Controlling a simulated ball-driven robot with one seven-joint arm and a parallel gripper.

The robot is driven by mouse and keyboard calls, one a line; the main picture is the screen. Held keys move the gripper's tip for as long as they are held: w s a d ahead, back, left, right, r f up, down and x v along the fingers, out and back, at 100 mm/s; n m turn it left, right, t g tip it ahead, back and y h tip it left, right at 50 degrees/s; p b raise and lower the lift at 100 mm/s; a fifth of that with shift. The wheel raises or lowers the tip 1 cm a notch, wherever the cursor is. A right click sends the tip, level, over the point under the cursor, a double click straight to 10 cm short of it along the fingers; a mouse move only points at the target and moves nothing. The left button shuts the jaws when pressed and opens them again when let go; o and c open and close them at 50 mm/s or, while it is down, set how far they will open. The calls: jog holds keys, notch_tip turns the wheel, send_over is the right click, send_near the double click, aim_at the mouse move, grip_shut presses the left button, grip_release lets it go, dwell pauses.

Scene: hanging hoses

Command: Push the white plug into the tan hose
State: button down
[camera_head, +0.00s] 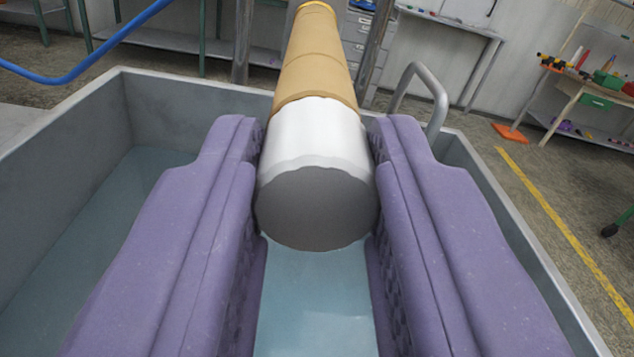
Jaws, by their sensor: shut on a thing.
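The white plug (318,135) is a thick cylinder with a flat grey end face turned towards the camera. My gripper (315,185) has two purple padded fingers, shut on the white plug from left and right. The tan hose (317,65) extends away from the plug's far end, towards the top of the picture. The plug's far edge meets the hose's near end along a slightly uneven line, and the two look roughly in line. How deep the plug sits inside the hose is hidden.
A grey metal tank (60,150) with bluish water surrounds the gripper below. A grey bent pipe (432,95) rises at its right rim. A blue hose (95,55) curves at upper left. A workbench (575,85) with tools stands far right.

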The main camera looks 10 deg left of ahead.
jog(key=c, duration=0.8)
grip_release()
jog(key=shift+w+a, duration=0.1)
jog(key=shift+w, duration=0.05)
jog(key=p+v, duration=0.2)
jog(key=v, duration=0.6)
